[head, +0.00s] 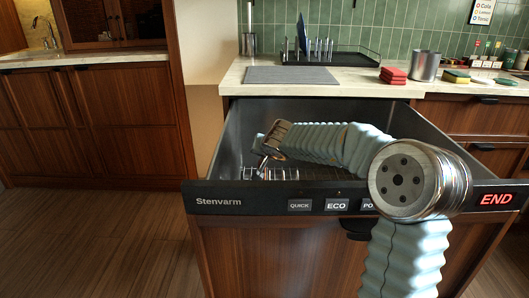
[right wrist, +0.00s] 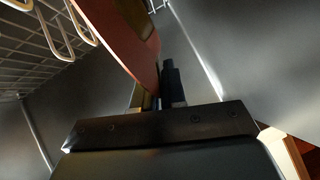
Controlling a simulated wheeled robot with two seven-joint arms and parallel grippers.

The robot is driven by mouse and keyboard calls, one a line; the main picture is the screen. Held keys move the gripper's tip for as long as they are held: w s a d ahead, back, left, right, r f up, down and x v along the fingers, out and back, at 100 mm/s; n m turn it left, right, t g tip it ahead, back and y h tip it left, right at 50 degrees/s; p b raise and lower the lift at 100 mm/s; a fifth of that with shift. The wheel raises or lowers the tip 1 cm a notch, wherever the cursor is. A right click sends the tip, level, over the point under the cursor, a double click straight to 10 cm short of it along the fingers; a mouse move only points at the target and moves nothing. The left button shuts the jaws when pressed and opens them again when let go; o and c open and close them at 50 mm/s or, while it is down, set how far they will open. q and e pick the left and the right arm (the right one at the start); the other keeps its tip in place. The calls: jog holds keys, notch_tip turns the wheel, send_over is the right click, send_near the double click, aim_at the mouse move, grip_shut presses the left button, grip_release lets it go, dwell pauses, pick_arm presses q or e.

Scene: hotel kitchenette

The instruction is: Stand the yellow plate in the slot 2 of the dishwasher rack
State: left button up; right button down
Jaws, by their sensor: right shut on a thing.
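The dishwasher drawer is pulled out, and part of its wire rack (head: 285,174) shows inside at the left. My right arm reaches over the front panel into the drawer. My right gripper (head: 263,160) is low in the drawer, its fingers largely hidden by the arm. In the right wrist view the gripper (right wrist: 160,98) is shut on the edge of a plate (right wrist: 115,30), which stands steeply tilted. This plate looks reddish, with a brownish-yellow strip; I cannot confirm it is yellow. Rack wires (right wrist: 60,28) show beside it. Whether it sits in a slot cannot be told. My left gripper is out of view.
The drawer's front panel (head: 250,200) lies under my right arm, with END lit red. On the counter behind are a grey mat (head: 290,75), a black dish rack (head: 330,58) with a blue plate (head: 302,35), red sponges (head: 393,75) and a metal cup (head: 425,66).

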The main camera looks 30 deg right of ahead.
jog(key=shift+f, duration=0.35)
jog(key=c, duration=1.1)
grip_release()
jog(key=p+v, duration=0.4)
jog(key=v, duration=0.9)
jog(key=shift+s+a+r, duration=0.2)
jog(key=shift+s+r, duration=0.05)
